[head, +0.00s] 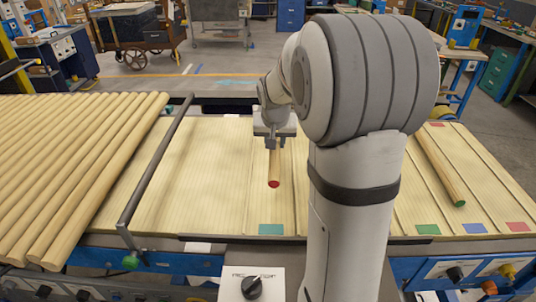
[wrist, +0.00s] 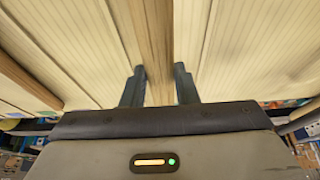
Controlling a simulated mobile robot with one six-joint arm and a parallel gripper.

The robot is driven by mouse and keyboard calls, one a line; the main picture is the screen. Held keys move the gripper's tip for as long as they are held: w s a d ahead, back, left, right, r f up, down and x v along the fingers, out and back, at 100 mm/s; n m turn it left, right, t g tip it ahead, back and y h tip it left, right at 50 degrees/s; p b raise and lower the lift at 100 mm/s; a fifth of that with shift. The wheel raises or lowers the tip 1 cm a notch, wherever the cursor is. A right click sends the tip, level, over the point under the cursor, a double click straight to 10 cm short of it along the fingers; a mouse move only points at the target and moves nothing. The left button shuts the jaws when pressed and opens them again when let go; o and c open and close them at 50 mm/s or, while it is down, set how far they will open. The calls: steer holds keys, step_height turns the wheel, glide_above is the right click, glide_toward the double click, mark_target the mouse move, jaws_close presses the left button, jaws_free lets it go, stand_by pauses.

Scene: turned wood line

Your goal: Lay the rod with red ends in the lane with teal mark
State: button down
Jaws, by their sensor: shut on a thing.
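The rod with red ends (head: 275,168) is a pale wooden rod, and its near red end faces the head camera. My gripper (head: 274,143) is shut on it from above and hides its far part. In the wrist view the rod (wrist: 158,45) runs lengthwise between the two fingers of my gripper (wrist: 159,88). The teal mark (head: 271,229) lies at the near edge of the lane board, roughly in line with the rod. The rod is over or in that lane; I cannot tell whether it touches the board.
Several plain rods (head: 75,165) lie side by side at the left, behind a dark metal bar (head: 155,175). A rod with a green end (head: 440,168) lies at the right. Green (head: 428,229), blue (head: 474,228) and red (head: 517,226) marks line the near right edge. My arm hides the middle lanes.

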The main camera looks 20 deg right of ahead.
step_height(320, 180, down, 2)
steer(key=shift+w+a+f, duration=0.1)
steer(key=shift+w+a, duration=0.05)
steer(key=shift+a+f+p, duration=0.1)
steer(key=shift+f+p, duration=0.2)
steer(key=shift+f, duration=1.55)
steer(key=shift+f, duration=0.2)
steer(key=c, duration=1.1)
jaws_free()
steer(key=shift+r, duration=0.15)
